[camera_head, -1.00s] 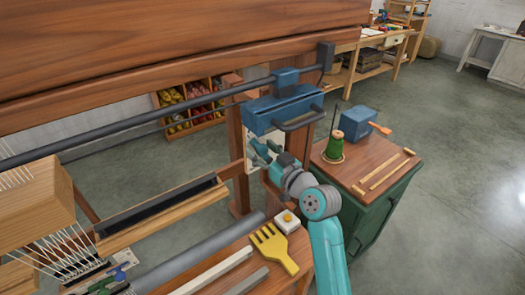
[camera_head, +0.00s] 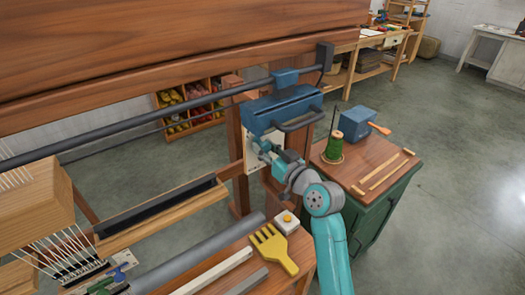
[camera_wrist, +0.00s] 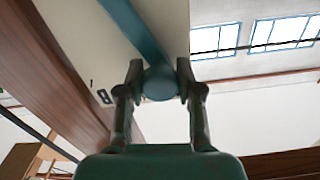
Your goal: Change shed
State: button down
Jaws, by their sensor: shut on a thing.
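A teal-blue lever (camera_wrist: 135,28) with a round knob (camera_wrist: 160,83) at its end shows in the wrist view. My gripper (camera_wrist: 160,80) is shut on the knob, with one finger on each side of it. In the head view my gripper (camera_head: 262,150) is in front of a cream plate (camera_head: 250,150) on the loom's right post, just below a blue box with a dark handle (camera_head: 284,109). The lever is hard to make out there, as my gripper and wrist cover much of that spot.
A yellow comb (camera_head: 270,247) and a small white box with a yellow button (camera_head: 287,222) lie on the wooden bench. A green cabinet (camera_head: 362,208) at right carries a green spool (camera_head: 334,146), a blue box (camera_head: 357,123) and wooden sticks. Open floor lies farther right.

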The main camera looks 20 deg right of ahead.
jog(key=shift+w+d+f+m, duration=0.1)
jog(key=shift+w+d+m, duration=0.35)
jog(key=shift+d+m, duration=1.1)
jog(key=shift+w+d+f+m, duration=0.1)
jog(key=shift+w+d+m, duration=0.3)
jog(key=shift+d+m, duration=1.2)
jog(key=shift+w+d+m, duration=0.45)
jog(key=shift+d+m, duration=0.45)
jog(key=shift+m, duration=1.25)
jog(key=c, duration=0.7)
grip_release()
jog(key=v, duration=1.2)
